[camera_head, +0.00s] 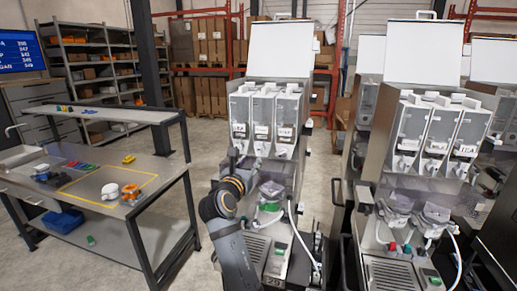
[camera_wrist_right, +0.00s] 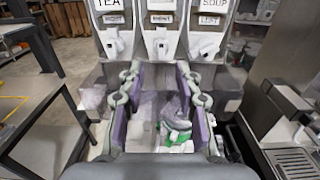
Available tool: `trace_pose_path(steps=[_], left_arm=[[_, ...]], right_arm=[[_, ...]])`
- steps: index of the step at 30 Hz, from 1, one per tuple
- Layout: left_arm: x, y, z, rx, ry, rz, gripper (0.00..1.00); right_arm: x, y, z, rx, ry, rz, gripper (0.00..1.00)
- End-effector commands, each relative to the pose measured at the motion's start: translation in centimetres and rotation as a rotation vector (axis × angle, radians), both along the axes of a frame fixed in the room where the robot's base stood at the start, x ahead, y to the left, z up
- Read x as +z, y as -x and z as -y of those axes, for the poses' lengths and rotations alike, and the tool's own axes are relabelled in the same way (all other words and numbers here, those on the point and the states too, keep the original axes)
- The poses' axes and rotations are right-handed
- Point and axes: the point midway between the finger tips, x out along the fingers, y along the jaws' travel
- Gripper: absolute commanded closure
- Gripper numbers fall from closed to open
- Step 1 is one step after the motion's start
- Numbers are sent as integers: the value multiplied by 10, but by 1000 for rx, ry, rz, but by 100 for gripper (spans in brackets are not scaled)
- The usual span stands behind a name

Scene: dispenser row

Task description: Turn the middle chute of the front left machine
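The front left machine (camera_head: 250,205) stands in the middle of the head view, with three grey canisters side by side. Its middle chute (camera_head: 261,148) is a white spout under the middle canister. In the right wrist view the middle chute (camera_wrist_right: 160,43) is at the top centre, between the left chute (camera_wrist_right: 115,43) and the right chute (camera_wrist_right: 205,47). My right gripper (camera_wrist_right: 160,78) is open and empty, its purple-padded fingers apart. Its fingertips appear below the chutes, with the middle chute between them in the picture; I see no contact. My left gripper is not in view.
A green-and-white item (camera_wrist_right: 175,132) sits low in the machine, below my fingers. A second machine (camera_head: 420,130) stands close on the right. A worktable (camera_head: 105,190) with coloured items is on the left, with floor between it and the front left machine.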

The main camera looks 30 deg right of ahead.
Motion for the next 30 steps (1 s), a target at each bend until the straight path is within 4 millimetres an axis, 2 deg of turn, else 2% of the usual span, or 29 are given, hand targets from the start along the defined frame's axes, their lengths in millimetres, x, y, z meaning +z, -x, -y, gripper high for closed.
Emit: trace_pose_path(steps=[7,16,21,30], left_arm=[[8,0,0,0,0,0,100],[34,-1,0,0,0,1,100],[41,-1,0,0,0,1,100],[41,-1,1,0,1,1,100]], right_arm=[[5,-8,10,-2,16,-8,66],[7,-49,58,-3,15,-10,66],[4,-64,74,-1,11,-8,66],[0,-68,80,0,9,-7,66]])
